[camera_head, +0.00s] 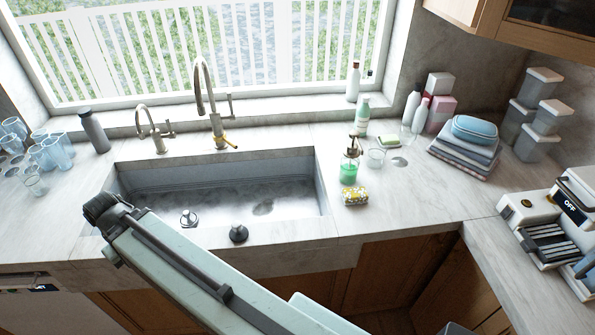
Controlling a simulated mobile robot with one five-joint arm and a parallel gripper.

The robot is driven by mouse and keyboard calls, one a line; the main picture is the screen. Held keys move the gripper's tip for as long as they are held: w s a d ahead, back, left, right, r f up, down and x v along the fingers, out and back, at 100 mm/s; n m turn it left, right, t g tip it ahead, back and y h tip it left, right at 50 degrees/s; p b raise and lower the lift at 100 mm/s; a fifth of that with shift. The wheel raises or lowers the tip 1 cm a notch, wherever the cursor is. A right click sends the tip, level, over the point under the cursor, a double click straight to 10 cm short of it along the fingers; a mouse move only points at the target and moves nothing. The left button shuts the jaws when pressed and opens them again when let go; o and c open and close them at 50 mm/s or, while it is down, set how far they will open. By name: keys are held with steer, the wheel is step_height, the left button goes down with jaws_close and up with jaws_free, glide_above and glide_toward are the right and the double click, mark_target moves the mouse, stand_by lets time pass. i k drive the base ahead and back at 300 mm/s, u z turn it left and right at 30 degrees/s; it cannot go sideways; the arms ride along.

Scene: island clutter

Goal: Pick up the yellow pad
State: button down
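A yellow and white patterned pad (355,195) lies on the pale countertop to the right of the sink, just in front of a soap bottle. It is small and fully in view, with nothing on top of it. My arm reaches up from the bottom of the picture to a dark joint at the left, in front of the sink. I do not see my gripper's fingers, so its place relative to the pad does not show.
The sink (322,178) is left of the pad. A green soap bottle (349,167) stands right behind the pad, with a clear glass (376,158) beside it. A green-topped sponge (389,141) lies farther back. Folded cloths (465,152) are at right. Counter right of the pad is clear.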

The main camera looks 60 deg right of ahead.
mark_target(355, 195)
steer(key=z, duration=1.55)
steer(key=k, duration=0.65)
steer(key=z, duration=0.6)
